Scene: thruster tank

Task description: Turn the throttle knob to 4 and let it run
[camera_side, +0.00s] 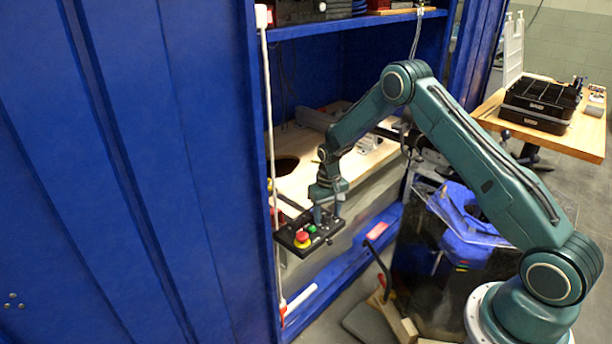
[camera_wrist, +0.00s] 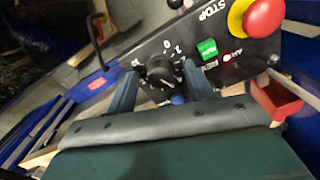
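The black control panel (camera_side: 327,240) is fixed low at the front of the blue cabinet. In the wrist view, the dark round throttle knob (camera_wrist: 161,70) sits on the panel (camera_wrist: 245,45) with small white scale marks around it. My gripper (camera_side: 325,219) is down at the panel. Its two fingers stand on either side of the knob, with a small gap seen at the left finger, so it looks open around it. The knob is hidden by the gripper in the side view. I cannot read the knob's setting clearly.
A red and yellow stop button (camera_side: 302,239) and a green button (camera_side: 312,228) sit close to my gripper. The green button (camera_wrist: 207,47) is just right of the knob in the wrist view. A dark tank (camera_side: 425,270) with blue inside stands right of the cabinet.

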